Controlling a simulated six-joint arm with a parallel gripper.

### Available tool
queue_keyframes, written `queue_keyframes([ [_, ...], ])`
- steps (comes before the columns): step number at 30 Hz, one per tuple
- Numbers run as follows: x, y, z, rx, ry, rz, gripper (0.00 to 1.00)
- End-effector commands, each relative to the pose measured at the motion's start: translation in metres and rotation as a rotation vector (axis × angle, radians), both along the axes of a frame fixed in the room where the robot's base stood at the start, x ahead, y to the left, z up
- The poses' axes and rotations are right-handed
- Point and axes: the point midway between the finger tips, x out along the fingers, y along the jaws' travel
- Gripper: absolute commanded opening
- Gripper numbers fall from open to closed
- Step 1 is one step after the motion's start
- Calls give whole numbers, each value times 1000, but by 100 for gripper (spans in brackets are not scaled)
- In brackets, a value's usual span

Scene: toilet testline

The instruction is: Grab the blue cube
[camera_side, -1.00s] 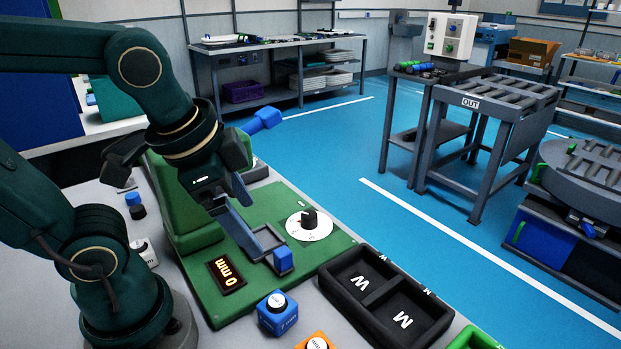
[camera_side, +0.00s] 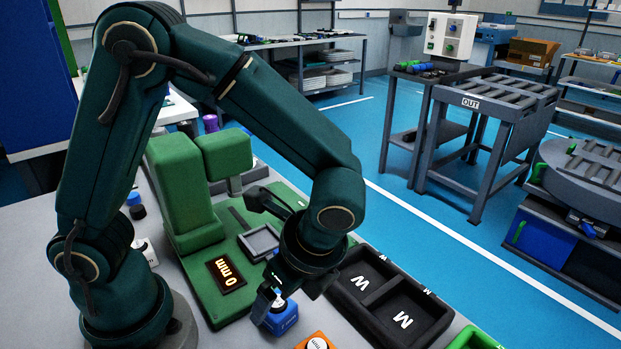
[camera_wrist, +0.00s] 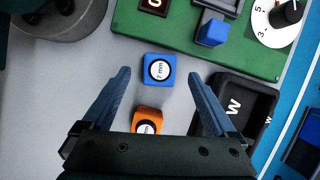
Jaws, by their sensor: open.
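The blue cube (camera_side: 282,317) stands on the grey table in front of the green test board, partly hidden by my gripper in the side view. In the wrist view the blue cube (camera_wrist: 159,70) shows a white round label reading 7 mm and lies just beyond the fingertips, between their lines. My gripper (camera_wrist: 159,78) is open and empty, one finger to each side. In the side view my gripper (camera_side: 270,296) points down right at the cube. I cannot tell whether a finger touches it.
An orange cube (camera_wrist: 147,121) stands close to the blue one, nearer the gripper's body in the wrist view. A black two-compartment tray (camera_side: 395,308) marked W and M is to the right. The green board (camera_side: 215,285) carries a 0 mm display (camera_side: 226,274).

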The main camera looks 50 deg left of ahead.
Motion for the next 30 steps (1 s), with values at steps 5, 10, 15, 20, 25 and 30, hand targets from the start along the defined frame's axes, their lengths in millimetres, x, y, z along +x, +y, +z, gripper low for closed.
queue_keyframes([
  [5, -3, 10, -22, 1, 3, 4, 92],
  [10, -3, 14, -34, -1, 0, 4, 92],
  [15, -4, 15, -36, -3, -1, 4, 92],
  [20, -3, 15, -36, -3, -1, 4, 73],
  [25, -3, 15, -36, -3, -1, 4, 8],
  [30, -3, 15, -35, -3, -1, 4, 0],
])
